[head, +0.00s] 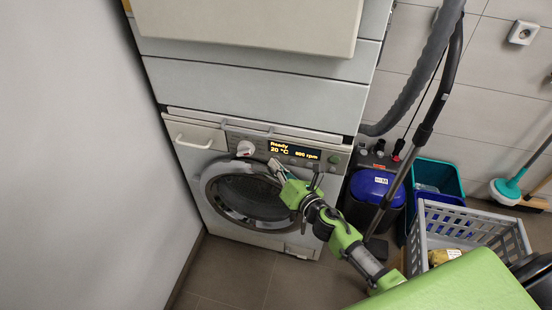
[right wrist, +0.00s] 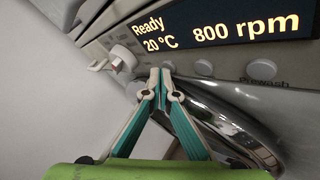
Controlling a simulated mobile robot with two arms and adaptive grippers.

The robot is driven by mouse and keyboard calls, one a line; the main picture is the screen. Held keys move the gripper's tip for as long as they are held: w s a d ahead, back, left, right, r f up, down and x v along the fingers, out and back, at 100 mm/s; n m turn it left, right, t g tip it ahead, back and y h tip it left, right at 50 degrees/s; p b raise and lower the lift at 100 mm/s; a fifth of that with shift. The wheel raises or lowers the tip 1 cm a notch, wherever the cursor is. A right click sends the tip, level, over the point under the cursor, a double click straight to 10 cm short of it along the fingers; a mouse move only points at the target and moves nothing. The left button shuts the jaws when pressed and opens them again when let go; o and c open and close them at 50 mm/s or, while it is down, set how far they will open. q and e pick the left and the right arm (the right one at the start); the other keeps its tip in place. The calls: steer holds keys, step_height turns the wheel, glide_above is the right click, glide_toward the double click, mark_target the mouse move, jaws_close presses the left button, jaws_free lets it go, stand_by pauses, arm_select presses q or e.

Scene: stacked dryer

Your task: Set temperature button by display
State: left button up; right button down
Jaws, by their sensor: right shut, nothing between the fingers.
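The front-loading machine (head: 215,195) has a dark display (head: 294,150) reading "Ready", "20 °C" and "800 rpm". The display (right wrist: 225,27) fills the top of the right wrist view. Below it is a row of round pale buttons; one button (right wrist: 168,66) lies under the "20 °C" text and another (right wrist: 203,67) is to its right. My right gripper (head: 273,164) is shut and empty just below the display's left part. In the right wrist view its fingertips (right wrist: 160,76) meet just below the button under "20 °C"; I cannot tell whether they touch it. My left gripper is not in view.
A round knob (head: 245,148) sits left of the display. The round door (head: 250,198) is below the panel. A blue-topped vacuum (head: 376,185) with its hose and a grey basket (head: 470,218) stand to the right. A grey wall (head: 80,150) closes the left side.

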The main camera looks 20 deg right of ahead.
steer(key=shift+w+d, duration=0.15)
stand_by(0.4)
steer(key=shift+s+a, duration=0.45)
steer(key=shift+s, duration=0.2)
steer(key=s+a, duration=0.1)
steer(key=s, duration=0.1)
steer(key=s+a, duration=0.1)
steer(key=s, duration=0.1)
steer(key=shift+a, duration=0.4)
stand_by(0.7)
